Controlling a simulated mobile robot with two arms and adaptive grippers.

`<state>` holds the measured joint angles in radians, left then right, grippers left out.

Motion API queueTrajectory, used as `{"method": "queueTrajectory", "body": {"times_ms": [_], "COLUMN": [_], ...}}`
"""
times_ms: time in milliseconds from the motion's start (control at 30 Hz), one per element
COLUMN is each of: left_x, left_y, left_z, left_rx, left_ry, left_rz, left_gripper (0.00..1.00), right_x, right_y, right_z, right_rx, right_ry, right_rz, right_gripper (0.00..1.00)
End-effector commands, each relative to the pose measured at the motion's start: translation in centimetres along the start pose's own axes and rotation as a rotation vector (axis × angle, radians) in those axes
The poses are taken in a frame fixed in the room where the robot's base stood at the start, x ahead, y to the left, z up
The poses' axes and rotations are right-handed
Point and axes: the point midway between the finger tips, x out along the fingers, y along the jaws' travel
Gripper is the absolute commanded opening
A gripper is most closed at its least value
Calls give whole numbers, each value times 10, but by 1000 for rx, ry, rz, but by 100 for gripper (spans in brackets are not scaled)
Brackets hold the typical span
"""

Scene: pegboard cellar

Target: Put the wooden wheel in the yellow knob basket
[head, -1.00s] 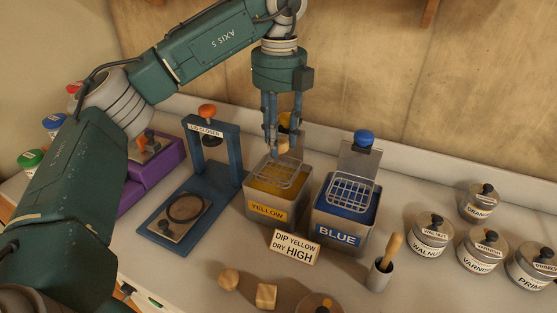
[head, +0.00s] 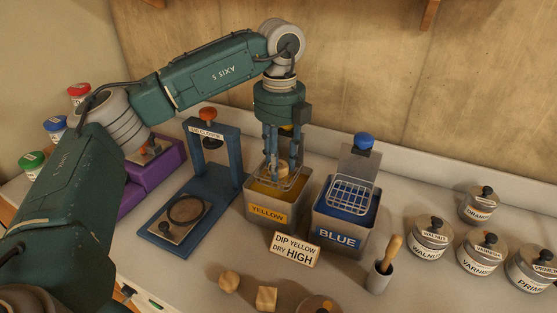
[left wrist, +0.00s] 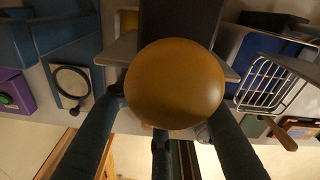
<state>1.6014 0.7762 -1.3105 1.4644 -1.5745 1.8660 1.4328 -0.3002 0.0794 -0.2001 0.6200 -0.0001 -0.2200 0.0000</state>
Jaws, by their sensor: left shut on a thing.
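My left gripper (head: 281,175) points down over the yellow tin (head: 268,213), its fingertips at the yellow basket (head: 262,187). It is shut on the wooden wheel (head: 283,170), a small pale wooden piece partly hidden by the fingers. The wheel is low at the basket; I cannot tell whether it touches the wire. The basket's yellow knob (head: 287,127) shows a little behind the fingers. In the left wrist view the knob (left wrist: 175,84) is large and round, covering the fingertips and most of the wheel. My right gripper is not in view.
A blue tin (head: 338,238) with a blue-knobbed basket (head: 352,194) stands close on the right. A blue lid press (head: 218,168) stands on the left. A sign (head: 295,249), two wooden pieces (head: 228,281) (head: 266,297) and a brush cup (head: 379,276) are in front. Lidded tins (head: 430,238) stand right.

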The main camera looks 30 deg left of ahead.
Motion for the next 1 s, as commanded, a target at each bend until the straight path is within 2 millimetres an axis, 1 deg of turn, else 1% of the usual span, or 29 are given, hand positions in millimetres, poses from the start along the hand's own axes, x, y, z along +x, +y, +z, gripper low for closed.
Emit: {"method": "queueTrajectory", "body": {"times_ms": [133,233,267,333,633,733,867,933,1000], "left_x": [6,5,5,4,4,1,-15,-24,-40], "left_y": [0,0,0,0,0,0,0,-1,-1], "left_z": [0,0,0,0,0,0,1,1,0], "left_rx": [0,0,0,0,-1,-1,-1,-2,-2], "left_ry": [0,0,0,0,0,-1,-3,-3,-2], "left_rz": [0,-1,-1,-1,0,0,-2,-4,-5], "left_gripper": [18,18,40,54,55,55,55,55,55], "right_x": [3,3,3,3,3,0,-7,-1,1], "right_y": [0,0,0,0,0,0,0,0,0], "right_z": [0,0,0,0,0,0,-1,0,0], "right_rx": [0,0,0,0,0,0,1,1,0], "right_ry": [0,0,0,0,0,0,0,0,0], "right_rz": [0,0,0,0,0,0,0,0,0], "right_gripper": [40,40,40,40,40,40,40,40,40]}}
